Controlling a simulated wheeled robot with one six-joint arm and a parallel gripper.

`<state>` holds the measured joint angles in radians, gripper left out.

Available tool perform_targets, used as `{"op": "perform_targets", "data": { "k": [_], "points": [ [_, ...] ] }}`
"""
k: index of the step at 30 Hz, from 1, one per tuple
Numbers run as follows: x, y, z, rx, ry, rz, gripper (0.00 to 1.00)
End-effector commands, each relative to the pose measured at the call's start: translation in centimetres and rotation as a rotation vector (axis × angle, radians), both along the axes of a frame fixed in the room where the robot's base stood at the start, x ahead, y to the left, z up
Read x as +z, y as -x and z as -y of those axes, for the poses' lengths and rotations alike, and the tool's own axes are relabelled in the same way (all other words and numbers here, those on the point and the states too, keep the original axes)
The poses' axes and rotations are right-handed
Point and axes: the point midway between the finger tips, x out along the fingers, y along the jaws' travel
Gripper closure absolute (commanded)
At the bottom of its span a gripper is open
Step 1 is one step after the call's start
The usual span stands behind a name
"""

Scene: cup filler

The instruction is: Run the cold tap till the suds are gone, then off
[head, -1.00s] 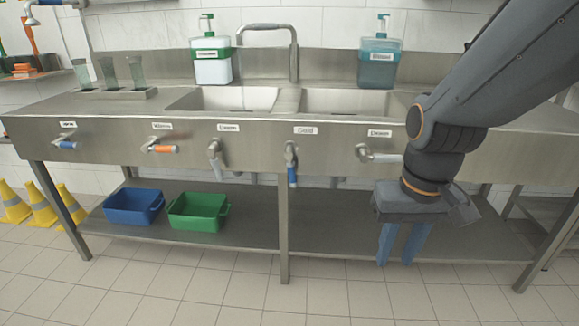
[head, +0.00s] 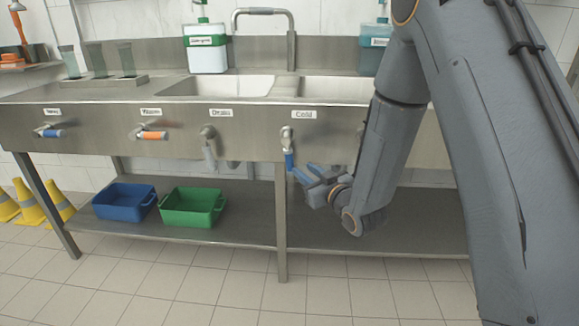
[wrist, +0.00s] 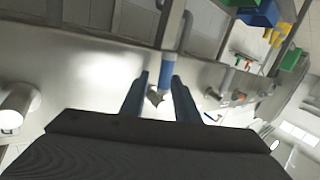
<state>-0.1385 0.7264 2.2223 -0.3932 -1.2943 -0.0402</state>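The cold tap's lever (head: 288,158) has a blue handle and hangs downward under a label (head: 303,114) reading "Cold" on the steel sink front. My gripper (head: 304,173) is just right of the handle, fingers pointing at it. In the wrist view my gripper (wrist: 162,80) is open, with the blue handle (wrist: 167,69) appearing between the two fingertips; contact is not clear. The curved spout (head: 265,12) stands behind the two basins (head: 232,86). I see no running water. The basin floors are mostly hidden, so suds cannot be told.
Other levers sit left along the front: a grey one (head: 208,143), an orange one (head: 152,135) and a blue one (head: 50,133). A blue tray (head: 125,201) and a green tray (head: 192,207) stand on the lower shelf. My arm covers the sink's right part.

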Motion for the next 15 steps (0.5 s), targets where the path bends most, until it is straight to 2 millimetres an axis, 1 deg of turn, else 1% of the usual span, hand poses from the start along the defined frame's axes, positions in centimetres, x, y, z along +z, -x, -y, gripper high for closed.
{"op": "perform_targets", "data": {
  "k": [1, 5, 8, 11, 15],
  "points": [
    [-0.4, 0.0, -0.5, 0.016, -0.019, 0.026, 0.72],
    [-0.3, 0.0, -1.2, 0.038, -0.050, 0.072, 0.72],
    [-0.2, -0.4, -1.6, 0.043, -0.057, 0.082, 0.72],
    [-0.1, -1.5, -2.3, 0.043, -0.058, 0.083, 0.72],
    [-0.1, -3.5, -3.5, 0.042, -0.058, 0.084, 0.72]
  ]
}}
